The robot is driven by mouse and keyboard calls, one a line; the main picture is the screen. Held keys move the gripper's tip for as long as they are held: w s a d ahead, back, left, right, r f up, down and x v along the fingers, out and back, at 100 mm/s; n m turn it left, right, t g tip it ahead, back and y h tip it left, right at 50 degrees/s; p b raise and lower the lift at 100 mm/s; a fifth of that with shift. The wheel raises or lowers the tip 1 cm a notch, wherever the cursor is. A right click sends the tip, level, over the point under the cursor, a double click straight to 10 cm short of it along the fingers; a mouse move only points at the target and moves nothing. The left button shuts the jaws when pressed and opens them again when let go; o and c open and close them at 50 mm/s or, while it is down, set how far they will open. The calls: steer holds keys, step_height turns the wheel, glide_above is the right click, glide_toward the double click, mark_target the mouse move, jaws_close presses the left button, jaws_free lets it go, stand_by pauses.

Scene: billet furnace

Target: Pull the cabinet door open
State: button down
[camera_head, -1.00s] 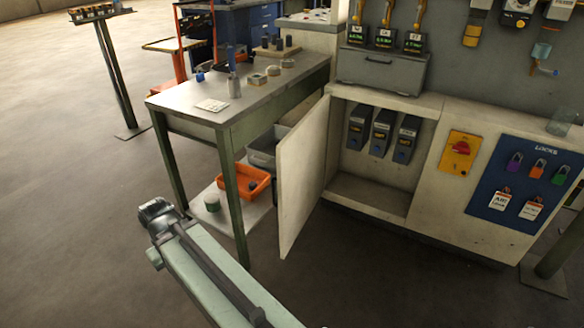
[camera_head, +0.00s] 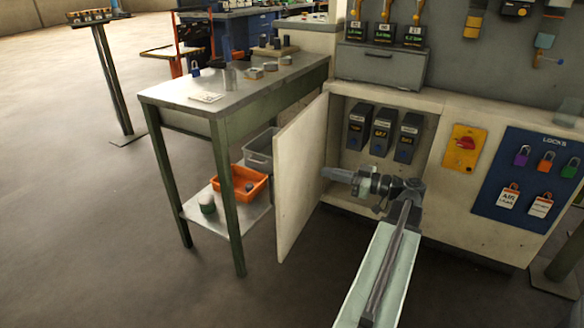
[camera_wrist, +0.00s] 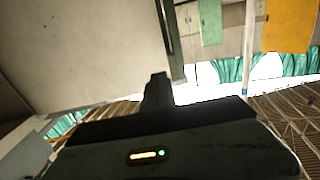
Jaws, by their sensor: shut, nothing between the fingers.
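The cabinet door (camera_head: 302,172) is a pale panel standing wide open, swung out to the left of the cabinet (camera_head: 380,95). The cabinet interior shows several dark boxes (camera_head: 383,130). My gripper (camera_head: 327,172) is shut and empty, pointing left at the inner face of the door near its right edge. I cannot tell whether the fingertips touch it. In the wrist view the fingers (camera_wrist: 157,86) show as a dark narrow shape, with a pale panel, likely the door (camera_wrist: 95,45), filling the upper left. No handle shows.
A metal workbench (camera_head: 180,93) stands left of the door, with an orange bin (camera_head: 238,192) and a grey bin (camera_head: 258,160) on its lower shelf. A blue lock board (camera_head: 500,195) is at the right. Open floor (camera_head: 70,210) lies at the left.

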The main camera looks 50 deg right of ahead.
mark_target(282, 160)
steer(key=x, duration=1.3)
steer(key=shift+w+r, duration=0.3)
steer(key=shift+d, duration=0.1)
